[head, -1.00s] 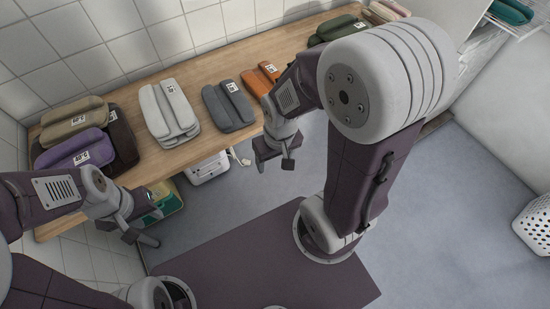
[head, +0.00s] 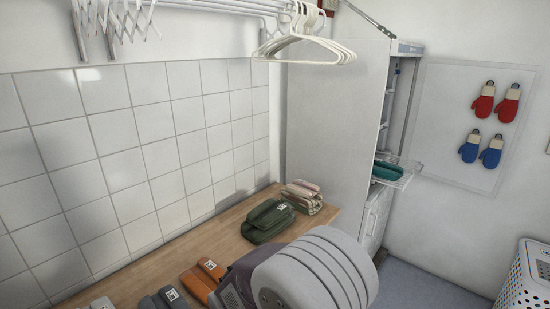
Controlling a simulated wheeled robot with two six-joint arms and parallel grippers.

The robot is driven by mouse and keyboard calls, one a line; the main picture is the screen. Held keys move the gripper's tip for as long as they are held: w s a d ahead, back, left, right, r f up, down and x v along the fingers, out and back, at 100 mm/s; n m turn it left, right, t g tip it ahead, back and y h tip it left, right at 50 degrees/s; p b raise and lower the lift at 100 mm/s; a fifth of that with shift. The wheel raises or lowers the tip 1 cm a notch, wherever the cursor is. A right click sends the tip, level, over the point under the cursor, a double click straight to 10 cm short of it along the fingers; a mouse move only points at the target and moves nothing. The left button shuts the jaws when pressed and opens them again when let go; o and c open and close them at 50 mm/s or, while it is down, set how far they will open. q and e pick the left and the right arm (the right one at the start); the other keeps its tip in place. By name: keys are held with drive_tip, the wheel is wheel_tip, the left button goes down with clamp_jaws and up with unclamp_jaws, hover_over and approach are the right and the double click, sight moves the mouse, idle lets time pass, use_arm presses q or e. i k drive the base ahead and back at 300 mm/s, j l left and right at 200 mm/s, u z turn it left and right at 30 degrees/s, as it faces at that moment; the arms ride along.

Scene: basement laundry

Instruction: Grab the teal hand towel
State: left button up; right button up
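A teal folded towel (head: 387,171) lies on a pulled-out wire shelf or tray (head: 402,177) at the front of a tall white cabinet (head: 335,130), right of the counter. Its near side is partly cut off by the cabinet's edge. Part of one of my arms shows at the bottom centre. Neither of my grippers is in view.
The wooden counter (head: 222,243) holds a green towel (head: 267,220), a cream and pink stack (head: 302,196), orange (head: 204,278) and grey (head: 165,299) towels. White hangers (head: 305,40) hang above. A white basket (head: 527,278) stands right. Mitts hang on the wall.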

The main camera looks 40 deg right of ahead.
sight(384, 170)
drive_tip(key=z, duration=2.25)
